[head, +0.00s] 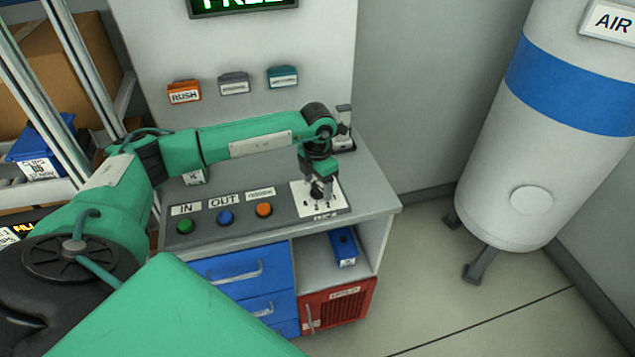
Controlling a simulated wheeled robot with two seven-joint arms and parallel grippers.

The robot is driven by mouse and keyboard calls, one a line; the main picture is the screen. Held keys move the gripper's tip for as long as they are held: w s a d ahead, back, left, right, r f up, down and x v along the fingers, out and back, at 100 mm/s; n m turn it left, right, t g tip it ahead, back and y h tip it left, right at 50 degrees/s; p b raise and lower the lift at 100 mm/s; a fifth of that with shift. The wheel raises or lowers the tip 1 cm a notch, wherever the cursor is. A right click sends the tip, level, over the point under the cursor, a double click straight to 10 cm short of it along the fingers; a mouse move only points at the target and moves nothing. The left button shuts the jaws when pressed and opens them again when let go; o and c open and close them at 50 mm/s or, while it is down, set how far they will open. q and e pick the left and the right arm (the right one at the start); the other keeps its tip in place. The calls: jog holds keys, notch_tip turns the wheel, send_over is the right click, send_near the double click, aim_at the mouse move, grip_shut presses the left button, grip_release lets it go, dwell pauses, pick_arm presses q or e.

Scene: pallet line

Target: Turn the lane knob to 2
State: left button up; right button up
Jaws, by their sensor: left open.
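The lane knob (317,193) is a small dark knob on a white plate (334,206) at the right end of the console top. Small marks show on the plate, too small to read. My left gripper (318,181) points down right at the knob, its fingers open and around or just above it; I cannot tell whether they touch it. The gripper hides part of the knob, so its pointer direction cannot be read. My right gripper is not in view.
Green (185,226), blue (225,217) and orange (264,210) buttons sit left of the knob plate. A lever-like device (343,133) stands behind my gripper. Blue drawers (240,268) and a red HOLD box (338,305) are below. A white AIR tank (540,150) stands right, with clear floor between.

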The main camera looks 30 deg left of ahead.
aim_at(318, 187)
pick_arm(q)
notch_tip(318, 187, up, 14)
jog(key=b, duration=0.3)
jog(key=shift+b, duration=0.3)
jog(key=shift+f, duration=0.1)
